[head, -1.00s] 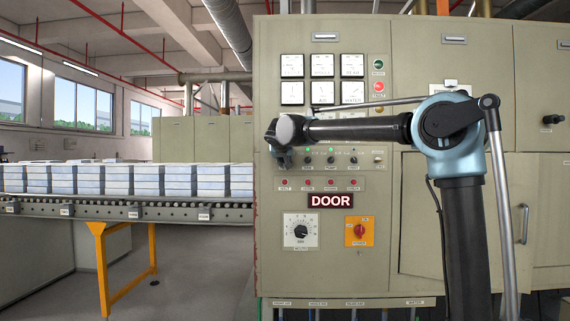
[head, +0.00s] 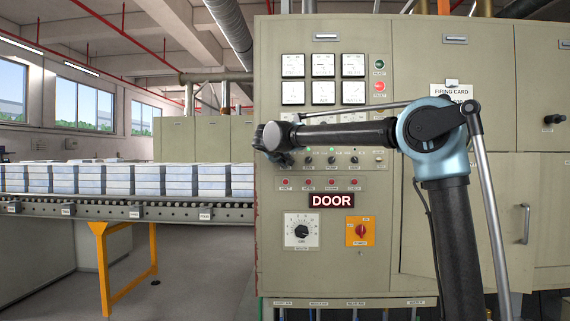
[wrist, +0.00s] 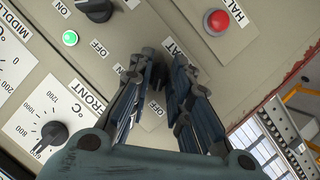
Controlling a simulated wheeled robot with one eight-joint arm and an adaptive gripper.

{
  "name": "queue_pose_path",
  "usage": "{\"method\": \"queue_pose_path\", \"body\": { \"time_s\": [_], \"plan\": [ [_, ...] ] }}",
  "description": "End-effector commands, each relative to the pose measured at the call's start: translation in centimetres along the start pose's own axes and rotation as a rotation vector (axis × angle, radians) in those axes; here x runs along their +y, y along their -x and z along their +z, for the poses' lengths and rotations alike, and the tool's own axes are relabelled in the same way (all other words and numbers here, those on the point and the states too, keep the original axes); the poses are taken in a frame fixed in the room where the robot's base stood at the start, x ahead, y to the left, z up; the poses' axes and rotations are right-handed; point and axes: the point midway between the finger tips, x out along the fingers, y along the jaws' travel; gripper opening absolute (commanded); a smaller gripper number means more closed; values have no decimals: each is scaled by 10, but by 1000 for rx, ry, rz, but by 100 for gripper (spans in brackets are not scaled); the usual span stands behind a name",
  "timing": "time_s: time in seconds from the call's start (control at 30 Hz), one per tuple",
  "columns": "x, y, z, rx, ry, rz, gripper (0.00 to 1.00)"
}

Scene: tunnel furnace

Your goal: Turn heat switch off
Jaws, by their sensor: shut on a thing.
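The heat switch is hidden between my fingers. Part of its label (wrist: 174,48) and an OFF label (wrist: 155,107) show beside the fingers in the wrist view. My gripper (wrist: 165,68) is shut on the switch, with its fingertips close to the panel face. In the head view my gripper (head: 274,146) is at the left end of the switch row on the beige control cabinet (head: 375,222). Which way the heat switch points cannot be seen.
A neighbouring black switch (wrist: 95,8) has a lit green lamp (wrist: 70,38). A red HALT button (wrist: 217,20) and the FRONT temperature dial (wrist: 52,133) are close by. An orange-plated red switch (head: 361,231) is lower. A conveyor (head: 120,208) with stacked blocks runs at left.

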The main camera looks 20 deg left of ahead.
Motion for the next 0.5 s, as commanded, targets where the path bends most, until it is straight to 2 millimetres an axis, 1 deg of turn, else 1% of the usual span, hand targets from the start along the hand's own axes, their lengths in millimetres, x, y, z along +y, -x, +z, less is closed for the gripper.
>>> {"method": "queue_pose_path", "body": {
  "time_s": [0.3, 0.33, 0.37, 0.5],
  "plan": [
    [0, -1, 1, -3, 0, 1, 0],
    [0, -1, 1, -2, 0, 1, 20],
    [0, -1, 1, -2, 0, 1, 27],
    [0, 0, 1, -1, 0, 1, 28]
  ]
}}
